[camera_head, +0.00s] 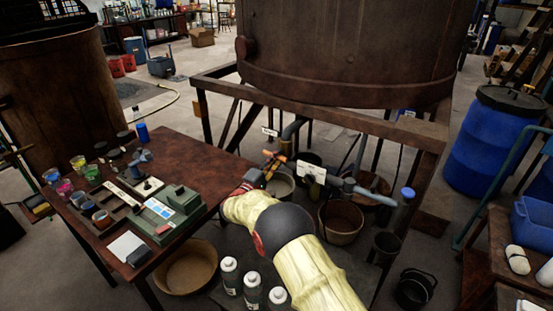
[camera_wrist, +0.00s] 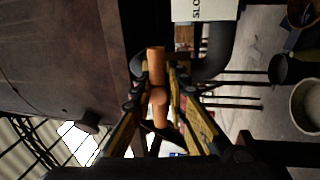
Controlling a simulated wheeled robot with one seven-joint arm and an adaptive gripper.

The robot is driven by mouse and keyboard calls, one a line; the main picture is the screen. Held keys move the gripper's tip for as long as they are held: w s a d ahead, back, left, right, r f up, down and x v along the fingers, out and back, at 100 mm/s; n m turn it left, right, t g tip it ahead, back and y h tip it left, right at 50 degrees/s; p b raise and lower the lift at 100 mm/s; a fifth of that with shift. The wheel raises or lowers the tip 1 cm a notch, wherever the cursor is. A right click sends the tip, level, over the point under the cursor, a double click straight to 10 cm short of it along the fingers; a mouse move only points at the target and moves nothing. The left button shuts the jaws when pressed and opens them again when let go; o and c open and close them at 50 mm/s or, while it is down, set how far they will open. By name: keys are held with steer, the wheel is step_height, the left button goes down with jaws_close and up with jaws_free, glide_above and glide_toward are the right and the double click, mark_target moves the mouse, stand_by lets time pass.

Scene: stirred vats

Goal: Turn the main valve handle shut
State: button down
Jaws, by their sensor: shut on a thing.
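The main valve handle is an orange bar that sits between the two fingers of my gripper in the wrist view (camera_wrist: 157,97). The handle (camera_head: 275,159) also shows in the head view, under the rim of the large brown vat (camera_head: 345,45), by the dark drain pipe (camera_head: 292,133). My gripper (camera_head: 263,171) reaches it from the front left and is shut on it. In the wrist view the fingers (camera_wrist: 157,100) lie on both sides of the bar. The valve body behind the handle is mostly hidden.
A wooden table (camera_head: 180,150) with cups, trays and a green device stands left of my arm. A frame beam (camera_head: 330,113) runs under the vat. White tags (camera_head: 312,173) hang by the pipes. Buckets (camera_head: 341,221) and bottles (camera_head: 252,285) stand below. A blue barrel (camera_head: 492,142) stands right.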

steer(key=shift+a+r, duration=0.1)
steer(key=shift+r, duration=0.2)
steer(key=c, duration=2)
jaws_free()
steer(key=shift+o, duration=0.9)
steer(key=shift+f, duration=0.1)
steer(key=shift+s+f, duration=0.1)
steer(key=v, duration=1.2)
